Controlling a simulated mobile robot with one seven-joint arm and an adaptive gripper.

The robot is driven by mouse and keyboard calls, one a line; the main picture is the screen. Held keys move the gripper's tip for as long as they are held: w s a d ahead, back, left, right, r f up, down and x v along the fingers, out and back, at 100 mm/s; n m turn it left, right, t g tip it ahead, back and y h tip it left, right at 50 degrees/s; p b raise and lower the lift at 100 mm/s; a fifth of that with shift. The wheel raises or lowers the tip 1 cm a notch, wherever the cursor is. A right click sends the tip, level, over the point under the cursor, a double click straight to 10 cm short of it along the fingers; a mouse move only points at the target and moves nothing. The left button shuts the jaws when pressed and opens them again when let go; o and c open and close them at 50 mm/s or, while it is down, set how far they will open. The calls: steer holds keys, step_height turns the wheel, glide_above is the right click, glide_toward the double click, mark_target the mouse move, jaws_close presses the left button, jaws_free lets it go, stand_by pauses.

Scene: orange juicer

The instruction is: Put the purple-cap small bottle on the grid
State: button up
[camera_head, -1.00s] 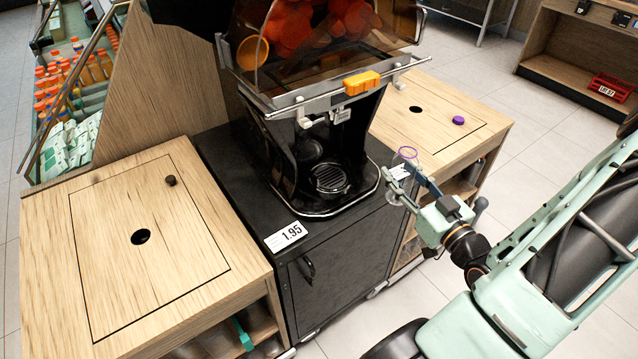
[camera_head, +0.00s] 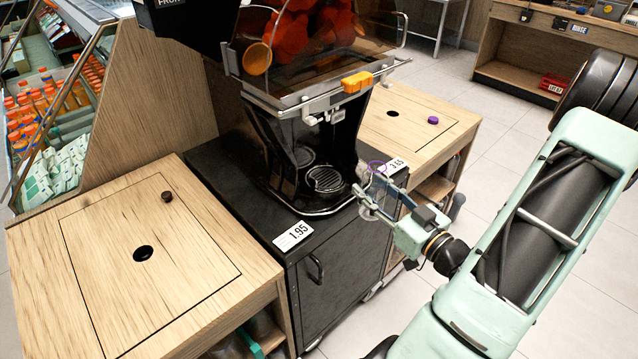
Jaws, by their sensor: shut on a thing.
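The round black grid (camera_head: 326,179) lies in the juicer's bay, below the spout, to the left of the bottle. Nothing stands on the grid. A loose purple cap (camera_head: 433,120) lies on the right wooden counter.
The juicer (camera_head: 300,95) stands on a black cabinet (camera_head: 235,190), with an orange handle (camera_head: 357,82) on its front bar above the bay. Price tags (camera_head: 293,236) sit on the cabinet edge. A wooden counter with a hole (camera_head: 143,253) and a dark cap (camera_head: 167,196) is left.

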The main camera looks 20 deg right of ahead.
steer(key=shift+a, duration=0.1)
steer(key=shift+w+a, duration=0.15)
steer(key=shift+w, duration=0.15)
steer(key=w, duration=0.4)
steer(key=w+a, duration=0.1)
steer(key=w, duration=0.3)
steer(key=w+a, duration=0.1)
steer(key=w, duration=0.4)
steer(key=shift+a, duration=0.25)
steer(key=w, duration=0.2)
steer(key=w+a, duration=0.1)
steer(key=w, duration=0.1)
steer(key=shift+b, duration=0.35)
steer(key=shift+d+f, duration=0.1)
steer(key=shift+f, duration=0.6)
steer(key=shift+f, duration=0.15)
